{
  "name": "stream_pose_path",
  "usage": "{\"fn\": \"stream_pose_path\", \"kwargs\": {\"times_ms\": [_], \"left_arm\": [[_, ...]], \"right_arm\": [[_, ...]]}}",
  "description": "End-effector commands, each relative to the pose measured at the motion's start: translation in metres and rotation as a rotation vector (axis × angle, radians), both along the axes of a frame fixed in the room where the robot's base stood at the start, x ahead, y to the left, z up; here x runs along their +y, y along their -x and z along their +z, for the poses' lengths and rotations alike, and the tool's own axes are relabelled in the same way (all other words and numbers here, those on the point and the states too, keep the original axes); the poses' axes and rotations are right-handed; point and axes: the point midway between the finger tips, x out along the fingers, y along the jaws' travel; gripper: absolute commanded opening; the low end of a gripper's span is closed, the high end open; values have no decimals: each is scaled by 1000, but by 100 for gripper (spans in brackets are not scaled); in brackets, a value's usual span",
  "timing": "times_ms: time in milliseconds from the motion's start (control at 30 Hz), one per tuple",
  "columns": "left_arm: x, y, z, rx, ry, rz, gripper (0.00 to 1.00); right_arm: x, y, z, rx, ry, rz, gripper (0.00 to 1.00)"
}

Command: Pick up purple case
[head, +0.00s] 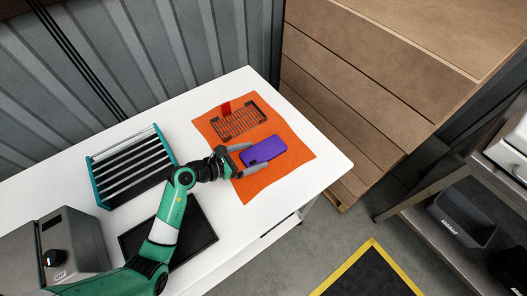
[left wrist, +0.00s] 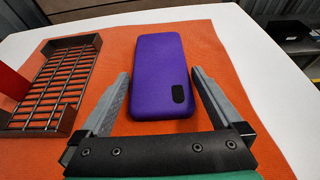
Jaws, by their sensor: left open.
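The purple case (head: 264,150) lies flat on an orange mat (head: 262,184) on the white table. In the left wrist view the purple case (left wrist: 160,68) is a rounded slab with a dark oval cutout near its close right corner. My left gripper (head: 236,160) is open at the case's left end in the head view. In the left wrist view its two fingers (left wrist: 160,88) stand on either side of the case's near end, with gaps showing and nothing held. My right gripper is not in view.
A dark wire rack (head: 238,121) with a red item (head: 226,108) sits on the mat beside the case. A teal-ended slatted rack (head: 131,166), a black tray (head: 200,236) and a grey machine (head: 62,246) are on the table. The table's right corner is clear.

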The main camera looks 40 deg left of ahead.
Motion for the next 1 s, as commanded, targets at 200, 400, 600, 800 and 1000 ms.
{"fn": "stream_pose_path", "kwargs": {"times_ms": [200, 400, 600, 800, 1000], "left_arm": [[0, 0, 0, 0, 0, 0, 69], [0, 0, 0, 0, 0, 0, 38], [0, 0, 1, 0, -1, 0, 38], [0, 0, 17, -1, -2, 0, 38], [-12, 11, 58, -1, -2, -3, 38]], "right_arm": [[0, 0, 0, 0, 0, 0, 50], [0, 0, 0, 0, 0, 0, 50], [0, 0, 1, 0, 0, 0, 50], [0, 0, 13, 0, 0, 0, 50], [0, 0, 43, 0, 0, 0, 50]]}}
